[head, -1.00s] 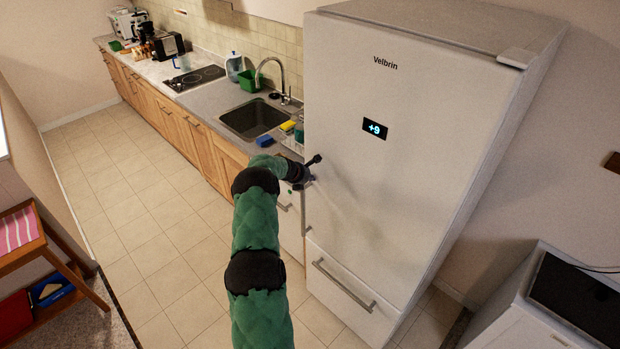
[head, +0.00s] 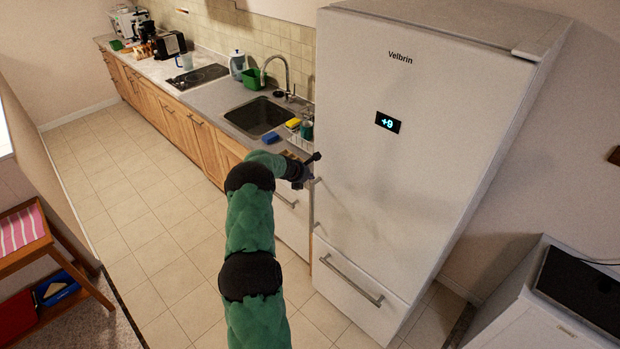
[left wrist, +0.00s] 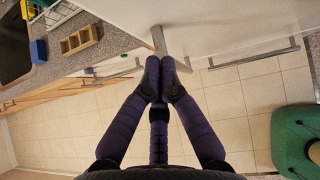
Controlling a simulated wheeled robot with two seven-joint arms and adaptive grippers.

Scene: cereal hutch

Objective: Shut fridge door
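The tall white fridge labelled Velbrin stands on the right in the head view. Its upper door (head: 410,150) looks nearly flush with the body; any small gap at the left edge cannot be told. My left gripper (head: 305,173) is at the door's lower left edge. In the left wrist view its purple fingers (left wrist: 162,72) are drawn together, with the tips at the lower end of a grey upright bar (left wrist: 158,38), seemingly the door handle. Whether they touch it is unclear. The lower drawer (head: 350,285) looks closed. My right gripper is not in view.
The counter (head: 215,97) with a sink (head: 258,115) and wooden cabinets runs along the left of the fridge. A white cabinet (head: 530,320) with a dark panel stands at the lower right. The tiled floor (head: 150,230) is clear in front of the counter.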

